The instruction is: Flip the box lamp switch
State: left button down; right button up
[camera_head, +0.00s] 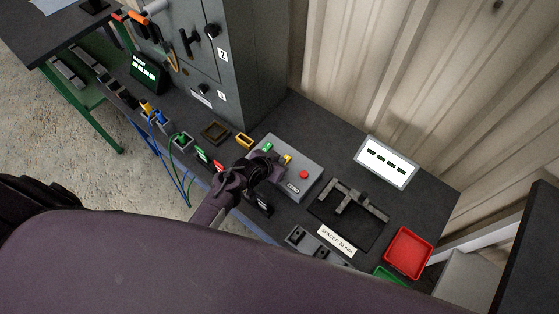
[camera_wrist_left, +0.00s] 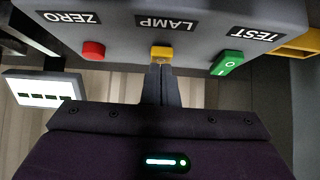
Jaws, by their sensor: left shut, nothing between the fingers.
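The grey box (camera_head: 305,180) stands on the dark bench in the head view. In the left wrist view its face carries an upside-down LAMP label over a small yellow lamp switch (camera_wrist_left: 161,52). The yellow switch also shows in the head view (camera_head: 287,159). My left gripper (camera_wrist_left: 161,69) is shut and empty, its fingertips right at the yellow switch; I cannot tell whether they touch it. The left hand also covers part of the box in the head view (camera_head: 276,165). My right gripper is not in view.
A red ZERO button (camera_wrist_left: 93,50) and a green TEST rocker (camera_wrist_left: 227,63) flank the yellow switch. A white display panel (camera_head: 386,162), a black fixture (camera_head: 350,205) and a red tray (camera_head: 408,253) are to the right. A grey cabinet (camera_head: 250,60) rises behind.

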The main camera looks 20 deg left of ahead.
pick_arm(q)
jog(key=shift+s+f+t, duration=0.1)
jog(key=shift+f+t, duration=0.2)
jog(key=shift+f, duration=0.1)
jog(key=shift+r, duration=0.3)
jog(key=shift+r+p, duration=0.7)
jog(key=shift+p, duration=0.15)
